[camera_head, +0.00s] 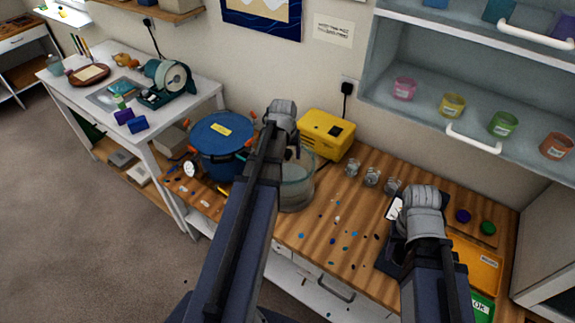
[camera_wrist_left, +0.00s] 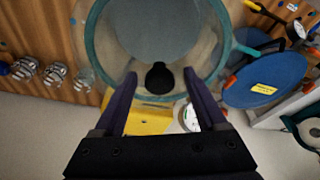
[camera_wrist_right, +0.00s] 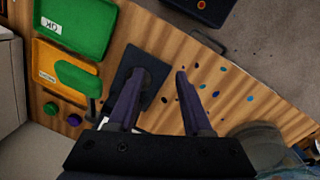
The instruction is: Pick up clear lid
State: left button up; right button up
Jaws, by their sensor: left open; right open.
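The clear lid (camera_wrist_left: 150,35) is round with a teal rim and a black knob (camera_wrist_left: 158,78). In the left wrist view it appears over the glass chamber, whose clear wall (camera_head: 298,190) shows in the head view. My left gripper (camera_wrist_left: 160,76) is open, with one finger on each side of the knob in the picture; I cannot tell whether they touch it. In the head view my left arm and gripper (camera_head: 288,140) hide most of the lid. My right gripper (camera_wrist_right: 157,74) is open and empty above a dark flat plate (camera_wrist_right: 124,62) on the bench's right side.
A blue pot (camera_head: 222,133) stands left of the chamber, a yellow box (camera_head: 327,130) behind it. Several small clear cups (camera_head: 371,177) stand to its right. Orange (camera_head: 476,262) and green (camera_head: 482,305) trays lie at right. Coloured bits are scattered on the wooden bench (camera_head: 322,235).

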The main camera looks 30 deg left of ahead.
pick_arm(q)
grip_shut()
dwell(0.6)
dwell(0.8)
